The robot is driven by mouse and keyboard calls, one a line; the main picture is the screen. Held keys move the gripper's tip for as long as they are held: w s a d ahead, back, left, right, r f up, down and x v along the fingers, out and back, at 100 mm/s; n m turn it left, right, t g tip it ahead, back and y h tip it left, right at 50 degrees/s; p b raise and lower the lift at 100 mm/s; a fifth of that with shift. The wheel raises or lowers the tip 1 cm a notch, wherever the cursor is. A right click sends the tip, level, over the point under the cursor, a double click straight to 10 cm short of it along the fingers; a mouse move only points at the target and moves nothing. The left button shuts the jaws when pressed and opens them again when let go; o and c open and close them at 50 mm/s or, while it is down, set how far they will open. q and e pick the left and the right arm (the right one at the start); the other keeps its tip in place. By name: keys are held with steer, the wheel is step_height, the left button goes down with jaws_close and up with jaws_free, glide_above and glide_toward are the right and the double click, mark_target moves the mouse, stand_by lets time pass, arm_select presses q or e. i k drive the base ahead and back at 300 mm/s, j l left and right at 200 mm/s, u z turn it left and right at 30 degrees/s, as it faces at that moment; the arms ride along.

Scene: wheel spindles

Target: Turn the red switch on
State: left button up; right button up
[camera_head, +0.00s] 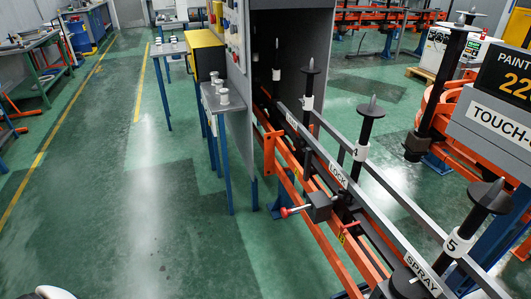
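A red-tipped lever (290,211) sticks out to the left from a dark grey box on the orange rail, below the LOCK label. I cannot tell whether this is the red switch, or which position it is in. Small red and pale controls (235,57) also show on the side of the grey cabinet (290,4), seen at a steep angle and too small to make out. Neither gripper can be made out. A white rounded shape at the bottom left edge may be part of my arm.
A spindle conveyor (335,172) runs from the cabinet to the lower right, with black spindles along it. A narrow grey table (215,98) with metal parts stands beside the cabinet. A yellow box (205,40) stands behind it. The green floor at left is clear.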

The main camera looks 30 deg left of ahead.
mark_target(212, 18)
steer(key=u, duration=1.25)
steer(key=i+j+u, duration=0.4)
steer(key=i, duration=0.65)
steer(key=i+l+u, duration=0.1)
steer(key=i+u, duration=0.25)
steer(key=i, duration=0.7)
steer(key=i+j, duration=0.1)
steer(key=i, duration=0.5)
steer(key=i+z, duration=0.1)
steer(key=i, duration=0.45)
steer(key=j, duration=0.05)
